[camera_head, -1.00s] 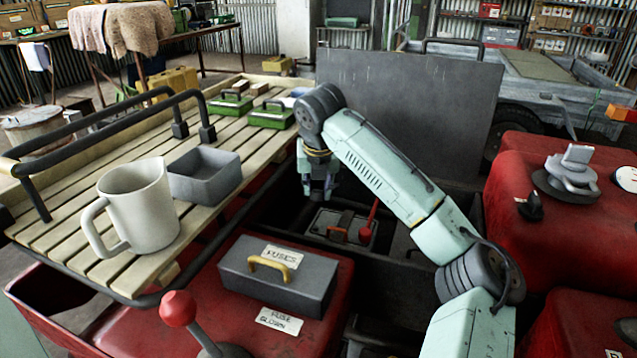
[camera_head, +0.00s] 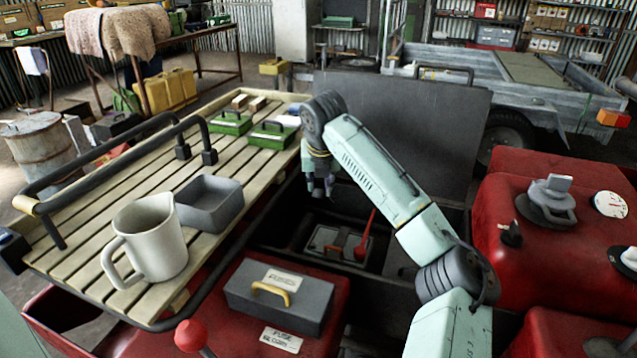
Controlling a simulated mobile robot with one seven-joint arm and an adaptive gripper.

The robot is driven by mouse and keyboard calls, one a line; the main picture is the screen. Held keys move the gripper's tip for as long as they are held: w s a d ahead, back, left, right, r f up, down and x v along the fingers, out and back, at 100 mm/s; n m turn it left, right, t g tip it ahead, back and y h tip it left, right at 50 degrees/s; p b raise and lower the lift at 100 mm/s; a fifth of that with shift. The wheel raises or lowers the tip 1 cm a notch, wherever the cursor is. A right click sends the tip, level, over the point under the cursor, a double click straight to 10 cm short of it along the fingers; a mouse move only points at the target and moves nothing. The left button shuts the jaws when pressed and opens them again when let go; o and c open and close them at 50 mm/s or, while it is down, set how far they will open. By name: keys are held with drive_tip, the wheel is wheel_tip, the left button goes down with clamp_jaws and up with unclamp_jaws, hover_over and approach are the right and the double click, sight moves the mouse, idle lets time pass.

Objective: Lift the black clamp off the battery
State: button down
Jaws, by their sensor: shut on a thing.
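My gripper (camera_head: 319,186) hangs fingers-down over the dark bay, clear of the battery (camera_head: 330,240) and up and to the left of it in the picture. It is small and dark here. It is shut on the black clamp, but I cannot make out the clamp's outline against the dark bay. The battery sits low in the bay with a grey top, red parts at its front edge and a red lever (camera_head: 366,232) standing on its right.
A grey fuse box (camera_head: 280,298) stands in front of the bay. A slatted rack (camera_head: 95,262) with a mug (camera_head: 150,240) and grey tray (camera_head: 208,203) is at left. A raised dark panel (camera_head: 420,120) stands behind, and a red tank (camera_head: 500,210) is at right.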

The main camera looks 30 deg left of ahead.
drive_tip(key=shift+w+d+f, duration=0.15)
drive_tip(key=shift+w+d, duration=0.2)
drive_tip(key=c, duration=1.3)
unclamp_jaws()
drive_tip(key=shift+s+a, duration=0.1)
drive_tip(key=shift+s+r, duration=0.1)
drive_tip(key=shift+r, duration=0.3)
drive_tip(key=v, duration=1.1)
drive_tip(key=shift+r, duration=0.1)
